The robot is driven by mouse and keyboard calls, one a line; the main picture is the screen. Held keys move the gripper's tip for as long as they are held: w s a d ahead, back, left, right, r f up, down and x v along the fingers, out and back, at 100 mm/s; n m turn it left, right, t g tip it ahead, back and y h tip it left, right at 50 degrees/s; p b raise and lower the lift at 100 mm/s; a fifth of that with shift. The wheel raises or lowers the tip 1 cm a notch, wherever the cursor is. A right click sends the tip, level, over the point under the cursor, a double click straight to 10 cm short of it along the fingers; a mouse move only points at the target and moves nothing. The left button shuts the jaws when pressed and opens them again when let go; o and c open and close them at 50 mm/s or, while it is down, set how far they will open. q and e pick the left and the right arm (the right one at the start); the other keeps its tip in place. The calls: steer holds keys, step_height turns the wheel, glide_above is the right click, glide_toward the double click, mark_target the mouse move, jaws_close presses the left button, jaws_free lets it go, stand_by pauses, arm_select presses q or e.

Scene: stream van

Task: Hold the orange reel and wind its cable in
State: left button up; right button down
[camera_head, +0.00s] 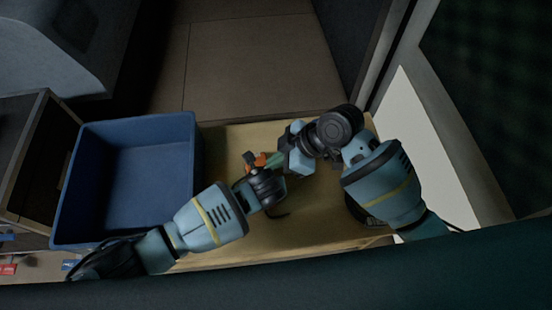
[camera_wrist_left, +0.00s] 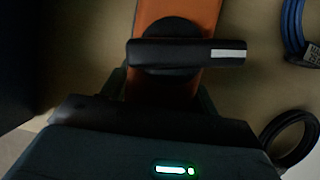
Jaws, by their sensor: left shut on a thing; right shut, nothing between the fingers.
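The orange reel (camera_head: 261,159) shows only in part in the head view, over the wooden table between my two grippers. My left gripper (camera_head: 257,172) is shut on it. In the left wrist view the reel (camera_wrist_left: 180,14) fills the space ahead of the gripper, with a black crank bar (camera_wrist_left: 185,52) on a round hub across it; the bar has a white patch at its right end. My right gripper (camera_head: 275,161) is shut and empty, close to the reel's right side in the head view. I cannot tell whether it touches the reel or crank.
A blue crate (camera_head: 150,128) stands left of the table (camera_head: 315,205). In the left wrist view a blue cable coil (camera_wrist_left: 293,30) and a black coil (camera_wrist_left: 290,140) lie at the right. A thin dark cable (camera_head: 280,215) lies on the table near my left gripper.

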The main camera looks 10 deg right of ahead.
steer(key=c, duration=1.9)
jaws_free()
steer(key=shift+c, duration=0.2)
steer(key=o, duration=0.5)
steer(key=shift+w+d+r+n+g, duration=0.15)
steer(key=shift+w+n+g, duration=0.15)
steer(key=shift+w+n, duration=0.3)
steer(key=shift+o, duration=0.3)
steer(key=w+d+n+h, duration=0.1)
steer(key=w+d+r+n+g+h, duration=0.1)
steer(key=n, duration=0.1)
steer(key=w+d+r+n+g+h, duration=0.1)
steer(key=w, duration=0.1)
steer(key=shift+w+r, duration=0.1)
steer(key=shift+r, duration=0.15)
steer(key=shift+a+f, duration=0.1)
steer(key=x, duration=1.1)
steer(key=shift+a+f, duration=0.1)
steer(key=shift+f, duration=0.3)
jaws_close()
